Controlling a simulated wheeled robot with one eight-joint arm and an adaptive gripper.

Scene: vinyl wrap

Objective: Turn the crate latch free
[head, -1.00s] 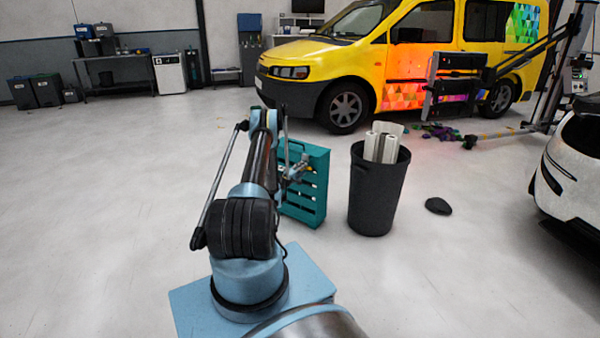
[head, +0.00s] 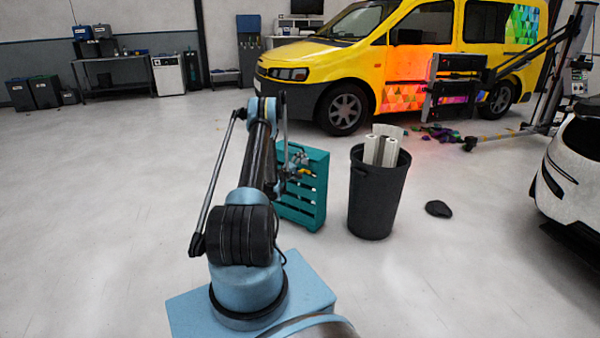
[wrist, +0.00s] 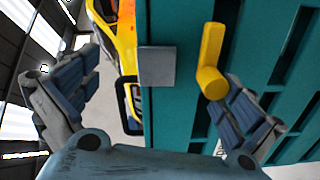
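The teal slatted crate (head: 318,190) stands upright on the floor, partly behind my arm. In the wrist view its teal face (wrist: 175,112) fills the middle and right. The yellow latch (wrist: 212,58) is a bent handle on that face, its lower end close to my right finger; whether they touch I cannot tell. It is a small yellow spot in the head view (head: 308,172). A grey plate (wrist: 157,66) sits left of the latch. My gripper (wrist: 158,75) is open, fingers wide apart, with nothing clamped. In the head view my gripper (head: 297,160) is at the crate's upper part.
A black bin (head: 378,200) with white rolls (head: 381,150) stands just right of the crate. A dark lump (head: 438,208) lies on the floor further right. A yellow van (head: 350,70) is behind, and a white car (head: 575,180) is at right. The floor at left is clear.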

